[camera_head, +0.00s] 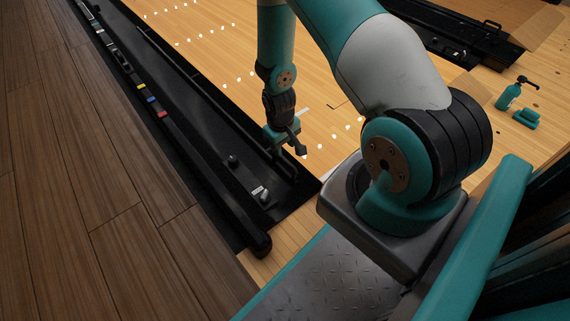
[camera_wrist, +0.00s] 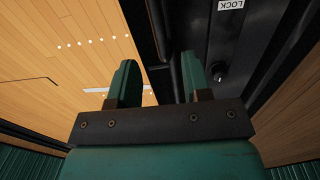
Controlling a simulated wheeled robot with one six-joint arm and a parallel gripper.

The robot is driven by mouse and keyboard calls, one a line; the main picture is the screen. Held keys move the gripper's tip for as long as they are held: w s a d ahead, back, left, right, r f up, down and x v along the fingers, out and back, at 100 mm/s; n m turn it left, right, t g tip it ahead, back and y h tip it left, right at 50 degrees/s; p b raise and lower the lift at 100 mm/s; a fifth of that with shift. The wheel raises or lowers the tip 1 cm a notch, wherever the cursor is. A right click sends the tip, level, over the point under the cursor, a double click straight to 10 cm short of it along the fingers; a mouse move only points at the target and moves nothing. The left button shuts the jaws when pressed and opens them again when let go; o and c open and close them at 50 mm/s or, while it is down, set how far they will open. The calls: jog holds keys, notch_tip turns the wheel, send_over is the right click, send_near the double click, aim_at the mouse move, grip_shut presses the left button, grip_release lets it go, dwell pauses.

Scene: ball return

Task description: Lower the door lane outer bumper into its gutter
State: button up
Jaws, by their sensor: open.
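The bumper is a long thin black rail (camera_head: 183,65) along the lane side of the black gutter (camera_head: 205,130) in the head view. It looks raised along the gutter's edge, though black on black makes its height hard to judge. My gripper (camera_head: 295,146) is over the near end of this rail. In the wrist view my gripper (camera_wrist: 160,65) is open, and the dark rail (camera_wrist: 158,30) runs between its two fingers. I cannot tell whether either finger touches it. A round black knob (camera_wrist: 219,72) and a white label reading LOCK (camera_wrist: 231,4) lie right of the fingers.
A black outer beam (camera_head: 150,140) with coloured marks borders the gutter, with dark plank floor (camera_head: 70,150) beyond. The pale lane (camera_head: 220,40) lies on the other side.

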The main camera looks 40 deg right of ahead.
aim_at(285, 159)
jog(key=f+b, duration=0.1)
jog(key=f, duration=0.1)
jog(key=f+b, duration=0.1)
jog(key=f, duration=0.1)
jog(key=f+b, duration=0.1)
jog(key=f, duration=0.1)
jog(key=shift+d+f, duration=0.25)
jog(key=shift+f, duration=0.1)
grip_shut()
